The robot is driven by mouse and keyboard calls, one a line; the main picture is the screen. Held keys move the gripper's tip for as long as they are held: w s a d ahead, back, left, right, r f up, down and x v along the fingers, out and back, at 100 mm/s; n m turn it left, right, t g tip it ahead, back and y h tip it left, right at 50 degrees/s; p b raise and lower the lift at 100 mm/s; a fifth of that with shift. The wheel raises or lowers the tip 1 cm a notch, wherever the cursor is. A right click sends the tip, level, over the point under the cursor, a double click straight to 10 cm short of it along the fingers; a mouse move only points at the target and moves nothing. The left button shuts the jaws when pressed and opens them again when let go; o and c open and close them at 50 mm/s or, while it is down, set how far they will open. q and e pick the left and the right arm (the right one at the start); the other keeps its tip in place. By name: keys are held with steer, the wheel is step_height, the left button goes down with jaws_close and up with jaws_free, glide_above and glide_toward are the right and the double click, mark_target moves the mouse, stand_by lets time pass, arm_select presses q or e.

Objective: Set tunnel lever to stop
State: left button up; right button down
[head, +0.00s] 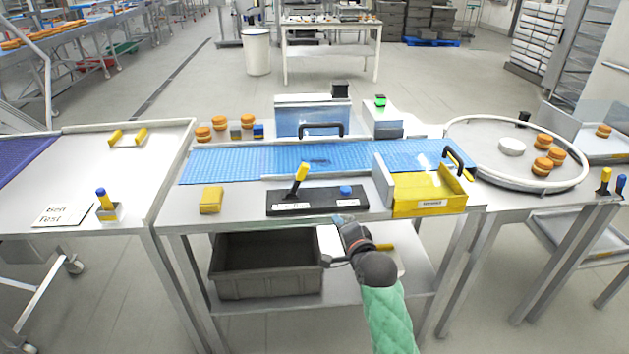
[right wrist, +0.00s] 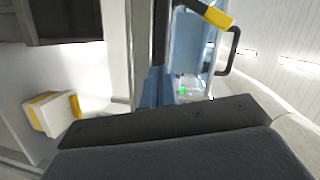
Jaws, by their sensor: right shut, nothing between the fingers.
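The lever (head: 300,175) has a yellow grip and a dark shaft. It stands on the left part of a black control panel (head: 325,203), its top leaning a little to the right. White labels on the panel's front are too small to read. A blue button (head: 346,190) sits on the panel's right part. The blue clear-sided tunnel (head: 301,120) stands behind the belt. My right gripper (head: 333,243) is shut and empty, in front of and below the panel, apart from the lever. A yellow-ended bar (right wrist: 217,14) shows at the right wrist view's top. My left gripper is out of view.
A blue belt (head: 225,163) runs behind the panel. A yellow block (head: 211,200) lies left of the panel, a yellow bin (head: 430,208) right of it. A grey crate (head: 266,284) sits on the lower shelf. A round table (head: 480,160) with buns stands right.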

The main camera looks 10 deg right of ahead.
mark_target(298, 180)
steer(key=r+m+t, duration=0.1)
steer(key=m, duration=0.1)
steer(key=r+m+t, duration=0.1)
steer(key=r+m, duration=0.1)
steer(key=m, duration=0.1)
steer(key=r+m+t, duration=0.1)
steer(key=m, duration=0.1)
steer(key=shift+w+d+r+m, duration=0.15)
steer(key=shift+d+r+m, duration=0.05)
steer(key=shift+d+m, duration=0.1)
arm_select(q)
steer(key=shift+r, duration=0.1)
arm_select(e)
steer(key=shift+w, duration=0.15)
